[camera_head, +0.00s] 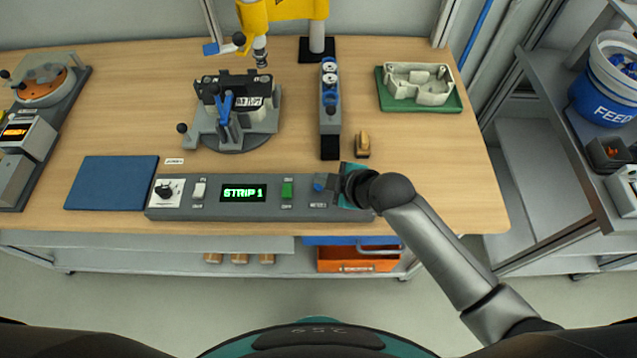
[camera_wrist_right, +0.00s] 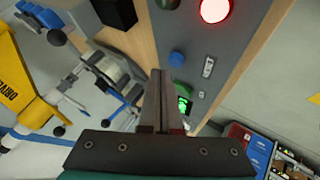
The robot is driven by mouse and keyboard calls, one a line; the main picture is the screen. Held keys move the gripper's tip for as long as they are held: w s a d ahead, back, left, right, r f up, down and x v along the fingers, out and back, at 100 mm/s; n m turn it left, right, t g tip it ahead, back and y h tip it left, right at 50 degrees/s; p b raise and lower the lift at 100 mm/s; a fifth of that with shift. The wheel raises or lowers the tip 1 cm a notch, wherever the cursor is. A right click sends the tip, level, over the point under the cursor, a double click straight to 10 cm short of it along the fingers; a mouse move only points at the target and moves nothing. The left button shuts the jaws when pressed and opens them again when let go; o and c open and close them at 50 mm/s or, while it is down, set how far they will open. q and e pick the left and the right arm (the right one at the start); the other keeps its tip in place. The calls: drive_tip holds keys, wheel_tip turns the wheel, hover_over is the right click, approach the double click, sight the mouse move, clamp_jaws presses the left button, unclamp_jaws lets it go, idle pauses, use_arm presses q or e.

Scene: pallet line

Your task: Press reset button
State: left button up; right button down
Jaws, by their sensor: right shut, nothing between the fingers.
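The grey control panel (camera_head: 220,209) lies along the table's front edge. A blue button (camera_head: 320,182) sits near its right end, with a small label below it that looks like RESET. In the right wrist view the blue button (camera_wrist_right: 177,58) is just beyond my fingertips and slightly to the right, with a visible gap in the picture. My right gripper (camera_head: 346,186) is over the panel's right end, right beside the button. In the wrist view its fingers (camera_wrist_right: 158,74) are shut with nothing between them. Its fingertips are hidden in the head view. My left gripper is not in view.
A lit red lamp (camera_wrist_right: 214,10) shows in the wrist view.

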drive_tip(key=shift+f, duration=0.15)
drive_tip(key=shift+f, duration=0.3)
drive_tip(key=shift+f+b, duration=0.45)
idle(0.9)
drive_tip(key=shift+r, duration=0.1)
idle(0.4)
drive_tip(key=shift+r+p, duration=0.75)
drive_tip(key=shift+p, duration=0.25)
wheel_tip(320, 180, up, 5)
drive_tip(key=p, duration=0.5)
